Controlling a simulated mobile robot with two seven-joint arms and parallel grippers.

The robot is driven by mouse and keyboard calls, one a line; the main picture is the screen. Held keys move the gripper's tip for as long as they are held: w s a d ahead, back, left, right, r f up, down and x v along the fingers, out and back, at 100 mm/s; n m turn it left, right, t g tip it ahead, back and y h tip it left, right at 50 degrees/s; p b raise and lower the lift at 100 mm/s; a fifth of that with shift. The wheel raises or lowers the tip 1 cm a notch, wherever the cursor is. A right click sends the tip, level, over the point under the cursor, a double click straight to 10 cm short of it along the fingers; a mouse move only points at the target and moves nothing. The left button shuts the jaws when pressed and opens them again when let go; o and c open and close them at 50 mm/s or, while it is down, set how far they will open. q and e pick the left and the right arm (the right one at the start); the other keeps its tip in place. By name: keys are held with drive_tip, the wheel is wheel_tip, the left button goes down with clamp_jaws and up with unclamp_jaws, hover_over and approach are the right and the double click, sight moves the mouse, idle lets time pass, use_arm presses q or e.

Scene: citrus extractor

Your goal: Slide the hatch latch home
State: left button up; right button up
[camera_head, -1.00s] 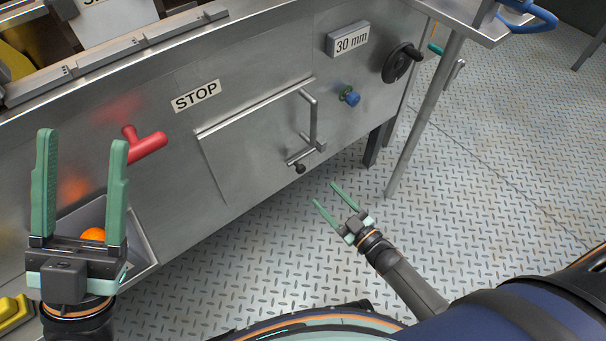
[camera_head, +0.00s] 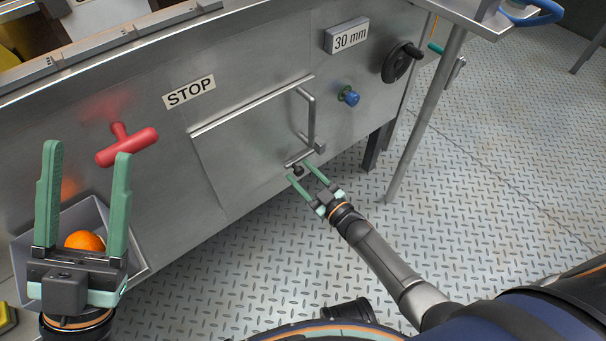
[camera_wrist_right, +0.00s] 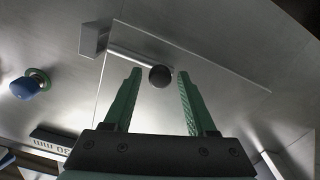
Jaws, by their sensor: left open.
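The hatch (camera_head: 245,150) is a flat metal panel on the machine's front, with a bar handle (camera_head: 312,118) on its right side. The latch (camera_head: 298,160) is a short metal rod at the hatch's lower right with a dark round knob (camera_head: 297,170). My right gripper (camera_head: 298,171) is open at the latch, its fingers on either side of the knob. In the right wrist view the black knob (camera_wrist_right: 159,76) shows between the two green fingertips (camera_wrist_right: 160,74), with gaps on both sides. My left gripper (camera_head: 88,150) is open and empty, in front of the machine at the left.
A red T-handle (camera_head: 127,146) is close to my left gripper, under the STOP label (camera_head: 189,92). An orange (camera_head: 85,241) lies in a metal chute (camera_head: 140,262) behind that gripper. A blue knob (camera_head: 349,96) and a black handwheel (camera_head: 401,62) are right of the hatch. The floor below is clear.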

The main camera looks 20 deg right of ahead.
clamp_jaws()
idle(1.2)
